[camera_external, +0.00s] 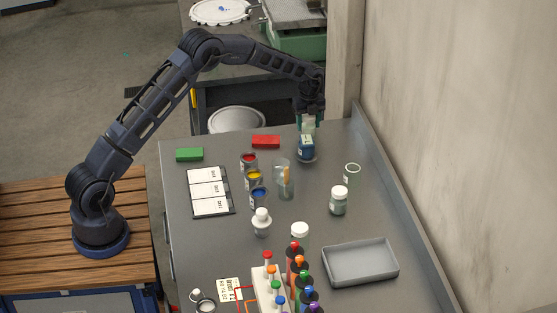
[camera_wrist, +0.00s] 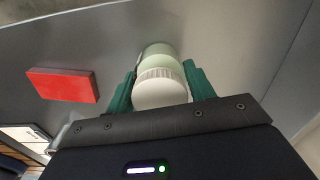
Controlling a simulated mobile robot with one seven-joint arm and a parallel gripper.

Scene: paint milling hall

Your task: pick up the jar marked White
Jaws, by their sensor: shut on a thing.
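My gripper (camera_external: 308,118) is at the back right of the grey bench, pointing down. In the wrist view its green fingers (camera_wrist: 160,90) are closed on either side of a jar (camera_wrist: 160,87) with a ribbed white lid and a pale greenish body. In the external view the pale top of this jar (camera_external: 308,127) shows between the fingers. A blue patch (camera_external: 306,143) shows directly below it; I cannot tell whether this is its label or another thing. No word on the held jar is readable. Another white-lidded jar (camera_external: 339,201) stands nearer the camera.
A glass (camera_external: 283,180) with sticks and several paint tins (camera_external: 254,181) stand left of centre. A red block (camera_external: 266,142) and a green block (camera_external: 190,154) lie at the back. A grey tray (camera_external: 360,263) is front right. A raised edge and wall bound the right side.

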